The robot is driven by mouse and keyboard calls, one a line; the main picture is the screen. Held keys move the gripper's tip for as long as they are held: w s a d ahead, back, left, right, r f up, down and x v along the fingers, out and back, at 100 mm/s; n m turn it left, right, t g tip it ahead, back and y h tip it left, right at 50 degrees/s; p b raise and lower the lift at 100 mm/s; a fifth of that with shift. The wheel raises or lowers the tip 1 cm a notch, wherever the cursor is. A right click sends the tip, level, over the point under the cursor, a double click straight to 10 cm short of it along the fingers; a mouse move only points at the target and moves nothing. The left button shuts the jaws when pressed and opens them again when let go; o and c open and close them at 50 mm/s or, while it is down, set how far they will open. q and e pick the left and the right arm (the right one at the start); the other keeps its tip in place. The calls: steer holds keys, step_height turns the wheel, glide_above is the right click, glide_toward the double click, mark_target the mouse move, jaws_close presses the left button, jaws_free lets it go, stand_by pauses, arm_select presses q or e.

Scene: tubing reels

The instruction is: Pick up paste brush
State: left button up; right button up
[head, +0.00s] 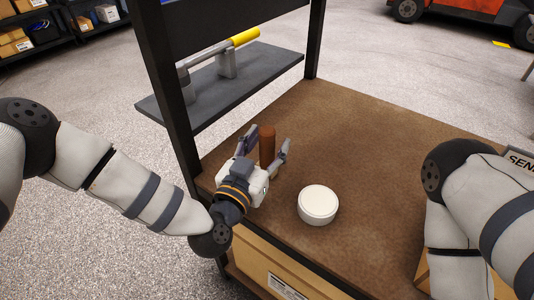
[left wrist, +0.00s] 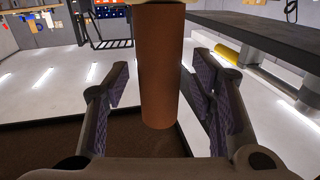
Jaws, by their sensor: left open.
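The paste brush appears to be the thing with the brown cylindrical handle (head: 267,147) standing upright on the brown bench top. In the left wrist view the handle (left wrist: 161,70) is large and central, with a pale part just visible at the top edge. My left gripper (head: 268,146) is open, with one finger on each side of the handle. In the left wrist view gaps show between the handle and both finger pads (left wrist: 160,95), so they do not touch it. My right arm is at the right of the head view; its gripper is not in view.
A white round tub (head: 318,204) stands on the bench top (head: 365,140), right of my left gripper. A dark upright post (head: 168,90) and a grey shelf (head: 262,66) with a yellow-ended roller (head: 245,37) are close by on the left. The bench's middle is clear.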

mark_target(264, 139)
arm_select(q)
jaws_close()
step_height(264, 139, up, 3)
steer(key=shift+r+p, duration=0.1)
steer(key=shift+p, duration=0.25)
steer(key=s+a+r+p, duration=0.2)
steer(key=s+r+p, duration=0.1)
steer(key=s+r, duration=0.7)
steer(key=s, duration=0.4)
arm_select(e)
steer(key=w+r+t, duration=0.2)
steer(key=w+r, duration=0.3)
